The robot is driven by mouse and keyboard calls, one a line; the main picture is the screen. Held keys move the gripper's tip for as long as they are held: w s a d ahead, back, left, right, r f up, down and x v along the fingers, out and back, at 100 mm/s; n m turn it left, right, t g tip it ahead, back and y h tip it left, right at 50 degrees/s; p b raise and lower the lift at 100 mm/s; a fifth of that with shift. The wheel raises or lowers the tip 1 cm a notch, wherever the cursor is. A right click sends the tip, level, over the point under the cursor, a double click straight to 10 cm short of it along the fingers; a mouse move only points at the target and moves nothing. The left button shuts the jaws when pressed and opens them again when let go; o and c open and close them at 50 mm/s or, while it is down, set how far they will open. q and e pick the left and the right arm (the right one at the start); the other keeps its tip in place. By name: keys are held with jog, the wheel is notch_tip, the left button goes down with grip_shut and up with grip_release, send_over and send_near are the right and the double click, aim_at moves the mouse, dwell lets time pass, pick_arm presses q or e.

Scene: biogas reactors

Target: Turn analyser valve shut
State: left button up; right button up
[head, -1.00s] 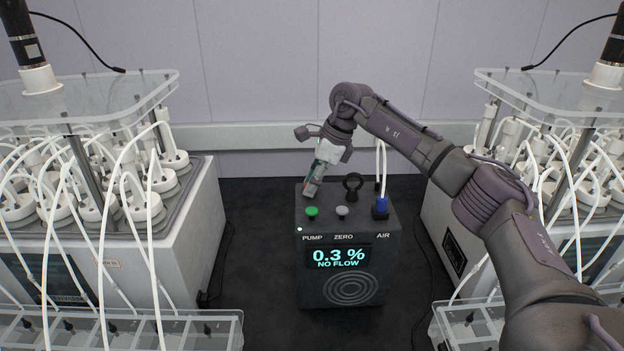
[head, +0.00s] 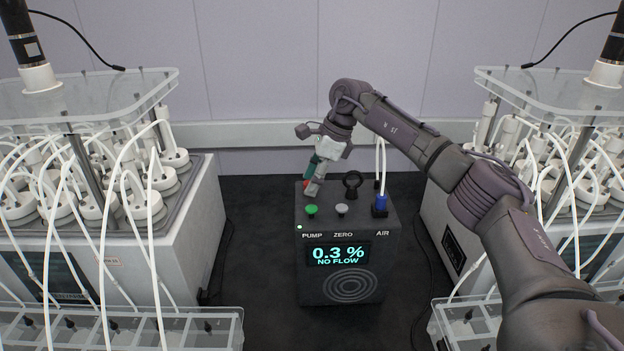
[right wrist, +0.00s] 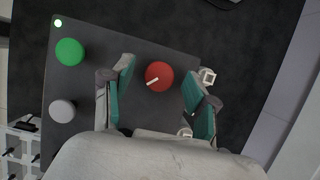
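The analyser (head: 318,288) is a dark box on the bench between two reactor units. Its screen reads 0.3 % and NO FLOW. Its round red valve knob (right wrist: 159,74), with a short white mark pointing to the lower left, shows in the right wrist view. In the head view only a bit of red shows beside the fingers. My right gripper (head: 310,187) is at the back left of the analyser's top. In the right wrist view its two teal-padded fingers (right wrist: 157,84) are open, one on each side of the knob, with gaps between. My left gripper is not in view.
A green button (head: 311,210), a grey button (head: 341,210), a black ring (head: 352,181) and a blue fitting (head: 381,204) with white tubes are on the analyser's top. Reactor units with many tubes stand left (head: 180,240) and right (head: 440,225).

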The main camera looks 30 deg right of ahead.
jog(key=v, duration=1.2)
jog(key=shift+a, duration=0.1)
dwell(0.4)
